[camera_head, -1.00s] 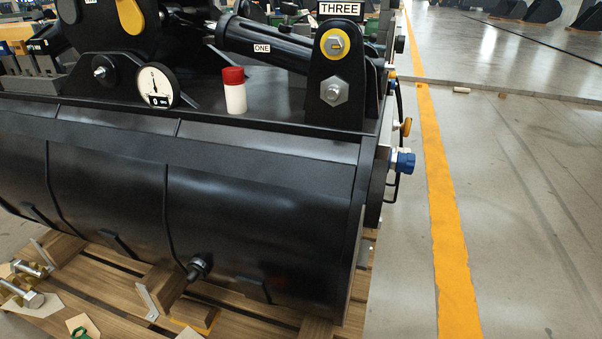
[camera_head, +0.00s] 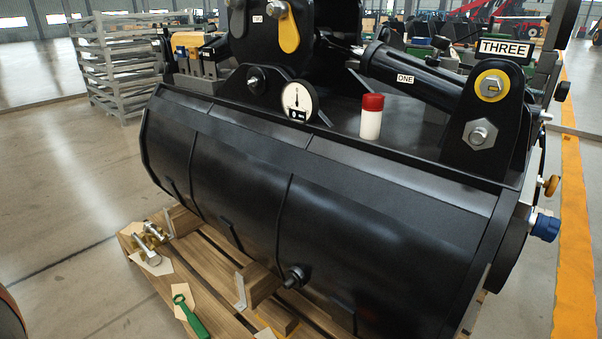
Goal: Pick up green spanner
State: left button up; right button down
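The green spanner (camera_head: 190,315) lies on the wooden pallet (camera_head: 218,287) at the bottom left of the head view. Its ring end points up and its handle runs down to the right. A pale paper tag (camera_head: 178,292) lies against its ring end. Neither gripper shows in the head view. An orange-and-dark curved shape cuts in at the lower left edge; I cannot tell what it is.
A large black bucket (camera_head: 370,225) stands on the pallet, right behind the spanner. Brass and steel bolts (camera_head: 150,240) lie to the spanner's upper left. A red-capped white bottle (camera_head: 371,117) stands on the bucket. Open floor (camera_head: 60,190) lies to the left.

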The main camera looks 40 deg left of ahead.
aim_at(198, 326)
jog(key=u, duration=1.75)
